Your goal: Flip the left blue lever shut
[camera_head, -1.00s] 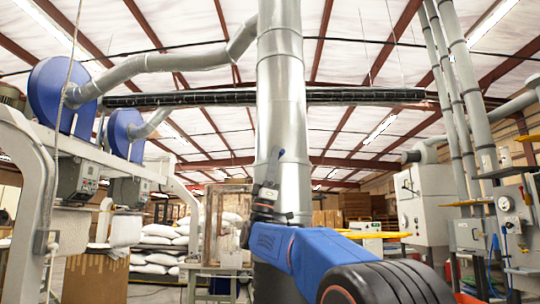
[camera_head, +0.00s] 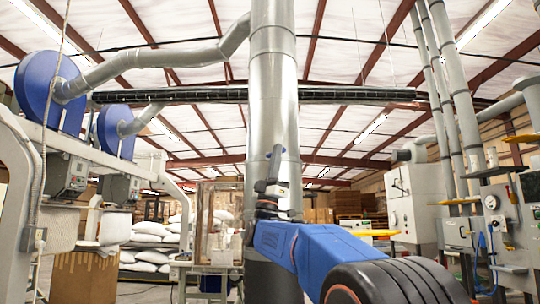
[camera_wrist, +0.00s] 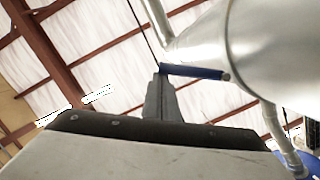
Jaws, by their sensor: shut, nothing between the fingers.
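The blue lever (camera_wrist: 195,71) shows in the wrist view as a short bar. Its right end has a pale pivot beside the large silver duct (camera_wrist: 270,45). Its left end lies at the tips of my gripper (camera_wrist: 160,82). The fingers are shut together and hold nothing. The tips overlap the lever's free end; I cannot tell whether they touch. In the head view, a slim blue-grey piece (camera_head: 276,158) stands upright against the duct, just above my dark wrist. It looks like the lever, but it is too small to be sure.
A blue blower (camera_head: 50,90) and a white frame (camera_head: 20,200) stand at left. White sacks (camera_head: 150,245) and a clear-sided box (camera_head: 215,225) are behind. Grey cabinets (camera_head: 415,205) stand at right. A horizontal black pipe (camera_head: 200,96) crosses at height.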

